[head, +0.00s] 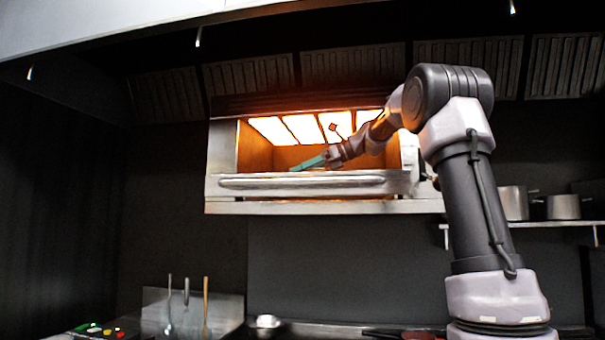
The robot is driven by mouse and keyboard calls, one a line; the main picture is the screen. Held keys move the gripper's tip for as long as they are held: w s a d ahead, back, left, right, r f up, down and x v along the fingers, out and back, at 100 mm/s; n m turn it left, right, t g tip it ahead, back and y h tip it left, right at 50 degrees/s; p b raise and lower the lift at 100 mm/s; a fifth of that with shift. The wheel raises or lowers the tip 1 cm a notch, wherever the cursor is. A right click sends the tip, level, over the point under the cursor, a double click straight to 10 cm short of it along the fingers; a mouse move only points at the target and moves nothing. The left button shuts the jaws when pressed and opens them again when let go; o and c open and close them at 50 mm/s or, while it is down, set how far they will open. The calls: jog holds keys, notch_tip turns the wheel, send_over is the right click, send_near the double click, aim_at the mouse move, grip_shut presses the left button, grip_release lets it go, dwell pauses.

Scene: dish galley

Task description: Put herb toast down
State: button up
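My gripper (308,163) reaches from the right into the open front of a glowing grill oven (300,182). Its teal fingers point left, just above the front rail. The fingers are seen from the side and small, so I cannot tell whether they are open or shut. I cannot make out the herb toast. The grill's floor is hidden behind the front rail.
A shelf (530,224) at the right holds metal pots (513,203). Below, a metal container (190,312) with upright utensils and a small metal bowl (265,322) stand near the counter. Vent panels (250,75) hang above the grill.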

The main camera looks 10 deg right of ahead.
jog(key=shift+f, duration=0.25)
jog(key=shift+f, duration=0.15)
jog(key=o, duration=1.3)
jog(key=shift+o, duration=0.2)
jog(key=shift+r, duration=0.2)
jog(key=v, duration=1.2)
